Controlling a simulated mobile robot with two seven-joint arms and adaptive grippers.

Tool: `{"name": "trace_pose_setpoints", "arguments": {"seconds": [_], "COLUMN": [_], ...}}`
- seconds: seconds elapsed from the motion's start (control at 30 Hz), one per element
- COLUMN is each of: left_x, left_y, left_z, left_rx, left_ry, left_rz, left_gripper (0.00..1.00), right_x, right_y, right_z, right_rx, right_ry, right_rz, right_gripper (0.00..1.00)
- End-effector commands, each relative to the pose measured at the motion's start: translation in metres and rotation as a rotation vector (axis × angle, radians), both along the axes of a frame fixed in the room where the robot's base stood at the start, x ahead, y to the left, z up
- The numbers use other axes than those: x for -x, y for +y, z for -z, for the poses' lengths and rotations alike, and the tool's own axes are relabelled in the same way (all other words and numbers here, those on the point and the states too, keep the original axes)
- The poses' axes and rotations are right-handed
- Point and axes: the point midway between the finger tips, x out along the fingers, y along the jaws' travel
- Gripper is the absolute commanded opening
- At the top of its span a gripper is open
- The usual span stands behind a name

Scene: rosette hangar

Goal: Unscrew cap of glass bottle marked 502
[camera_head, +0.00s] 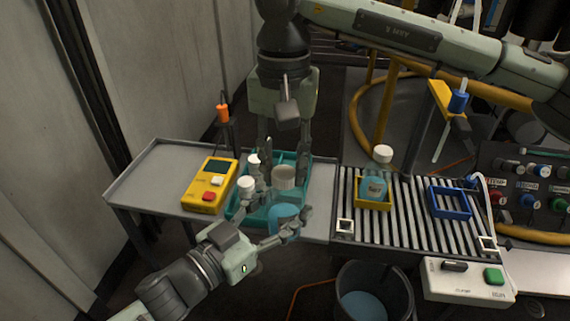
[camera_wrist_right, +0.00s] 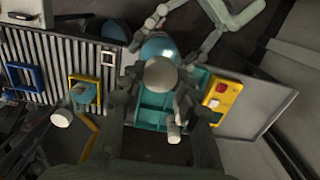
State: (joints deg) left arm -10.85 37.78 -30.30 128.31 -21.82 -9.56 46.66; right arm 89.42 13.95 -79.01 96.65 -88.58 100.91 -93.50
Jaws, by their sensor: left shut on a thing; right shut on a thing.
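A blue glass bottle (camera_head: 284,214) is held above the front of the teal rack by my left gripper (camera_head: 287,228), which is shut on it from below left. Its marking is not visible. A pale grey-white cap (camera_head: 284,174) is directly above it, between the fingers of my right gripper (camera_head: 285,178), which reaches down from above and is shut on the cap. In the right wrist view the round cap (camera_wrist_right: 161,75) is between the fingers, with the blue bottle (camera_wrist_right: 158,45) behind it. I cannot tell whether cap and bottle still touch.
The teal rack (camera_head: 240,211) holds white-capped vials (camera_head: 246,186). A yellow meter (camera_head: 207,190) stands left of it. Right, on the roller conveyor (camera_head: 410,215), a second blue bottle (camera_head: 374,188) with white cap stands in a yellow tray (camera_head: 361,204). A blue tray (camera_head: 450,213) is empty. A bin (camera_head: 341,281) stands in front.

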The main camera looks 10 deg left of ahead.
Motion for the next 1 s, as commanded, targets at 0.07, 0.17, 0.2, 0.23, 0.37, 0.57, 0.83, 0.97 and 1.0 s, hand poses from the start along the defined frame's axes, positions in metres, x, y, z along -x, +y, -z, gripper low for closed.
{"name": "trace_pose_setpoints", "arguments": {"seconds": [0.07, 0.17, 0.2, 0.23, 0.37, 0.57, 0.83, 0.97, 1.0], "left_x": [0.0035, 0.0037, 0.0038, 0.0038, 0.0039, 0.0038, 0.0038, 0.0038, 0.0038], "left_y": [-0.0039, -0.0041, -0.004, -0.004, -0.004, -0.0039, -0.0037, -0.0037, -0.0037], "left_z": [-0.0037, -0.0037, -0.0037, -0.0037, -0.0036, -0.0033, -0.0031, -0.0028, -0.0025], "left_rx": [0.006, 0.006, 0.006, 0.006, 0.005, 0.005, 0.004, 0.004, 0.003], "left_ry": [-0.008, -0.008, -0.008, -0.008, -0.007, -0.008, -0.007, -0.007, -0.006], "left_rz": [0.012, 0.012, 0.012, 0.012, 0.013, 0.012, 0.012, 0.012, 0.012], "left_gripper": [0.0, 0.0, 0.0, 0.0, 0.0, 0.0, 0.0, 0.0, 0.0], "right_x": [-0.0052, -0.0064, -0.0064, -0.0065, -0.0043, -0.0049, -0.0049, -0.0051, -0.0053], "right_y": [0.0005, 0.0003, 0.0, -0.0001, 0.0013, 0.0008, 0.0009, 0.0009, 0.001], "right_z": [-0.0013, -0.0014, -0.0014, -0.0015, -0.0013, -0.0013, -0.0024, -0.006, -0.0075], "right_rx": [-0.004, -0.004, -0.004, -0.003, -0.006, -0.005, -0.005, -0.005, -0.005], "right_ry": [-0.012, -0.014, -0.013, -0.014, -0.008, -0.009, -0.01, -0.011, -0.011], "right_rz": [-0.118, -0.22, -0.213, -0.21, -0.217, -0.213, -0.213, -0.212, -0.212], "right_gripper": [0.0, 0.0, 0.0, 0.0, 0.0, 0.0, 0.0, 0.0, 0.0]}}
